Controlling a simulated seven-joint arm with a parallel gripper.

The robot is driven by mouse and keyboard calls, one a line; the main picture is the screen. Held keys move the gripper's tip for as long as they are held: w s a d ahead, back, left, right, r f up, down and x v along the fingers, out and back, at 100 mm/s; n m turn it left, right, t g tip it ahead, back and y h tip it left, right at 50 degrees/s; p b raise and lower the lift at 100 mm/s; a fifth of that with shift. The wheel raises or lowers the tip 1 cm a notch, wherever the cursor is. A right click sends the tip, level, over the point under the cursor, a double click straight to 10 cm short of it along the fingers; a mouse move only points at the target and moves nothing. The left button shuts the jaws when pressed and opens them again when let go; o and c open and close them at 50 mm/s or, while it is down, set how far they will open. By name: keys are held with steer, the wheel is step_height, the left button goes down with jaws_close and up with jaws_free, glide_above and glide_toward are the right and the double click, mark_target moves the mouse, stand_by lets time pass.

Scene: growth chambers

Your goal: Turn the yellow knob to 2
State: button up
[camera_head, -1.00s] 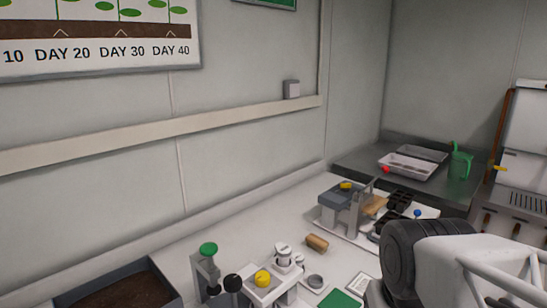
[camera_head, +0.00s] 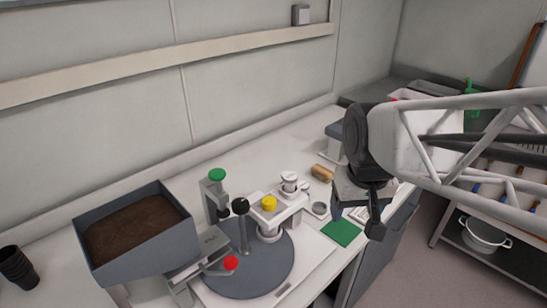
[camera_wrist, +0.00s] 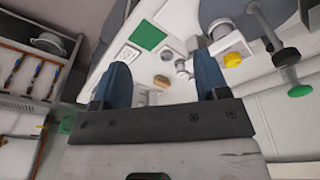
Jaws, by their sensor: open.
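The yellow knob (camera_head: 269,202) sits on top of a white bracket (camera_head: 278,212) beside the grey round turntable (camera_head: 240,265). It also shows in the wrist view (camera_wrist: 232,60), right of my fingers. I cannot read any numbers around it. My gripper (camera_head: 374,225) hangs right of the knob, near the front edge of the bench, apart from it. In the wrist view its two blue fingers (camera_wrist: 163,85) are spread wide with nothing held between them.
A soil tray (camera_head: 178,262) is at left.

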steer(key=w+a+f+n+g, duration=0.1)
steer(key=w+a+n, duration=0.1)
steer(key=w+a, duration=0.65)
steer(key=n, duration=0.1)
glide_above(269, 200)
step_height(269, 200, down, 4)
steer(key=shift+r+g, duration=0.1)
steer(key=shift+g, duration=0.3)
steer(key=shift+w+f, duration=0.1)
steer(key=shift+f, duration=3.8)
steer(key=c, duration=0.9)
